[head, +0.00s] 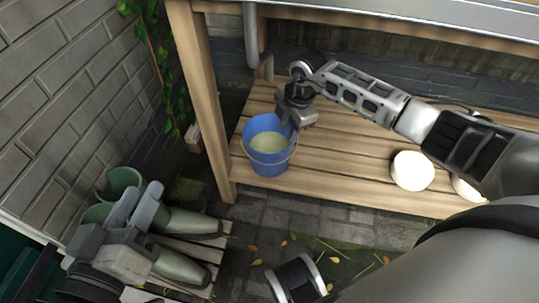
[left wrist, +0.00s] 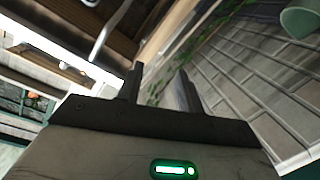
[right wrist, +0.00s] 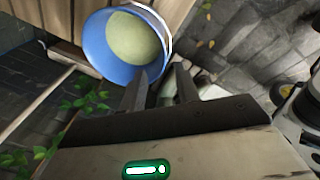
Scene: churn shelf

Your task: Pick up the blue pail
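The blue pail (head: 268,158) stands upright at the left front corner of the slatted lower shelf. It has pale yellowish contents and a thin handle hanging at its front. My right gripper (head: 296,126) is at the pail's right rim. In the right wrist view the pail (right wrist: 95,42) lies just beyond the fingers (right wrist: 160,88), which are apart, one overlapping the pail's inside and the other outside its rim. Contact cannot be told. My left gripper (head: 137,207) is open and empty at the lower left; its fingers show apart in the left wrist view (left wrist: 160,88).
The wooden shelf (head: 345,165) has a post (head: 205,100) left of the pail. White round things (head: 412,170) sit on its right part. A grey pipe (head: 251,35) hangs behind. Green boots (head: 185,222) lie near my left gripper. A brick wall bounds the left.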

